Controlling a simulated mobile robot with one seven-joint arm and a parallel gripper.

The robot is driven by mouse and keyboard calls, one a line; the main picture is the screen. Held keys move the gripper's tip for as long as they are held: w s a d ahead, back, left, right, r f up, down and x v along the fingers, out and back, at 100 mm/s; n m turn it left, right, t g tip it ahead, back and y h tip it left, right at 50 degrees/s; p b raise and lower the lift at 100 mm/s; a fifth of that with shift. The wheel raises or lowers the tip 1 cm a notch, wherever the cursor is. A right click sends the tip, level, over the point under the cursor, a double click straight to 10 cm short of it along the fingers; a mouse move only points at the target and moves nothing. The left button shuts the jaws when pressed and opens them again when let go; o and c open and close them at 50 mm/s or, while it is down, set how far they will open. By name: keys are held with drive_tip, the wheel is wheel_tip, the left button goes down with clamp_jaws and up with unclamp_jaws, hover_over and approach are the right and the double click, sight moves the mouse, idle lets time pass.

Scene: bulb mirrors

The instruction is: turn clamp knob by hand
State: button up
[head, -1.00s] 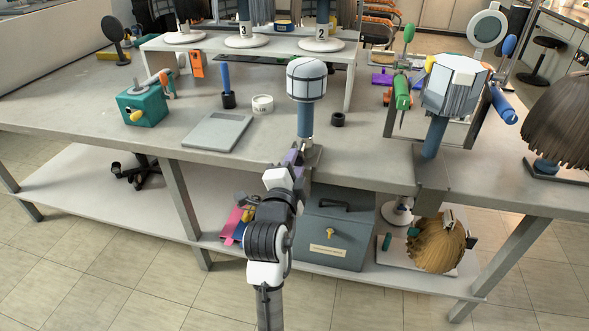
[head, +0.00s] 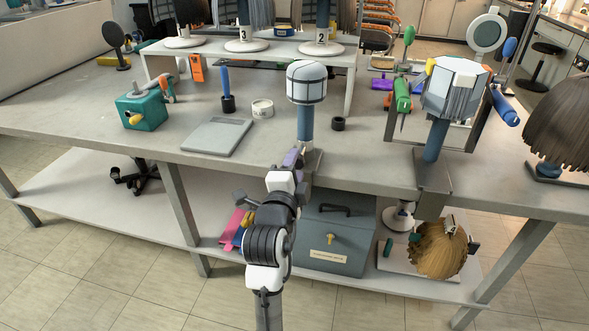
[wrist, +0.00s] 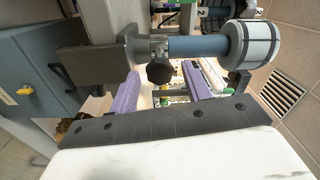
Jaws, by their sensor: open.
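The clamp (wrist: 90,65) is a dark grey bracket on the table's front edge. It holds a blue post (wrist: 200,47) with a white, dark-lined head form (wrist: 258,42) on top. A dark round knob (wrist: 160,73) sits on the clamp's collar at the post's base. In the head view the post (head: 305,125) and clamp (head: 312,160) show just beyond my gripper (head: 293,158), and the knob is hidden. In the wrist view my gripper (wrist: 160,88) is open, its two purple fingers on either side of the knob's line. I cannot tell whether they touch it.
A second clamped post (head: 434,140) with a faceted head form stands to the right. A grey scale (head: 217,135), a roll of tape (head: 262,108) and a dark ring (head: 338,124) lie on the table. A grey box (head: 335,240) is on the shelf below.

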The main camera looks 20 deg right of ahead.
drive_tip(key=shift+s+a, duration=0.1)
drive_tip(key=p+v, duration=0.4)
drive_tip(key=v, duration=0.2)
drive_tip(key=shift+s+a+p, duration=0.25)
drive_tip(key=shift+s+p, duration=0.05)
drive_tip(key=shift+p, duration=0.1)
idle(0.4)
